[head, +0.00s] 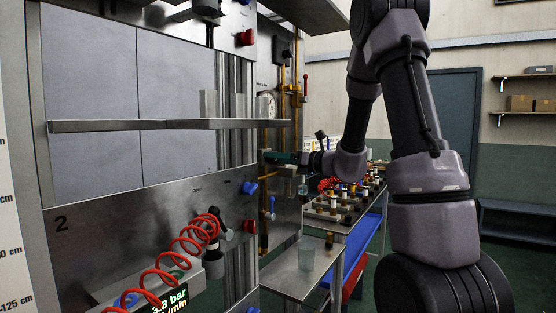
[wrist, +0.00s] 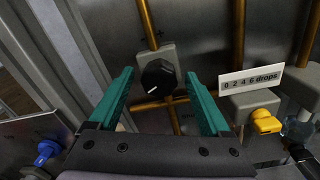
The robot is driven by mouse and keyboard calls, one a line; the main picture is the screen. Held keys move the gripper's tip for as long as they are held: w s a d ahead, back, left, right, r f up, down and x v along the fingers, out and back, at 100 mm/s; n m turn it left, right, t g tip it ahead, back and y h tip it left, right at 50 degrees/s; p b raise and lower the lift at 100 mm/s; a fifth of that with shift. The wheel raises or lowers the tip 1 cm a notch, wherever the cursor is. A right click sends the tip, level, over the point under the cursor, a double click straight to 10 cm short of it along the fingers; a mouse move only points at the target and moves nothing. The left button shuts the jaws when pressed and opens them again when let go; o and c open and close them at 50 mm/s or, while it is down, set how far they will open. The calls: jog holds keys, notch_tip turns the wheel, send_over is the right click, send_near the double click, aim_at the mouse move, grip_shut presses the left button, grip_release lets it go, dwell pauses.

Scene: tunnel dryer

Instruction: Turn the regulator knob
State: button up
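The black regulator knob (wrist: 158,77) shows in the wrist view, with a pale pointer mark on its face. It sits on a grey block (wrist: 150,55) fixed on a brass pipe. My gripper (wrist: 160,75) has teal fingers, spread wide, one to the left and one to the right of the knob. The gap between them looks empty, and I see no finger touching the knob. In the head view my gripper (head: 281,157) is at the panel's right part, pointing left; I cannot make out the knob there.
In the wrist view, a yellow knob (wrist: 264,121) is at the right below a "0 2 4 6 drops" label (wrist: 250,80), and a blue knob (wrist: 47,153) is lower left. In the head view, a metal shelf (head: 150,125) juts out, and a clear cup (head: 306,254) stands on a lower ledge.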

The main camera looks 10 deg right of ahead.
jog(key=v, duration=1)
jog(key=shift+s+d, duration=0.25)
jog(key=shift+d, duration=0.05)
jog(key=s+a+n+g+h, duration=0.1)
jog(key=s+a+n+g, duration=0.35)
jog(key=s+n, duration=0.3)
jog(key=s+a+n+g+h, duration=0.1)
jog(key=s+a+n+g, duration=0.35)
jog(key=s+n, duration=0.3)
jog(key=s+d+r+n+t+h, duration=0.2)
jog(key=s+d+n+h, duration=0.4)
jog(key=n, duration=0.5)
jog(key=shift+s+d+r+n+t+h, duration=0.2)
jog(key=shift+s+r+n+t+h, duration=0.15)
jog(key=shift+s+t+h, duration=0.7)
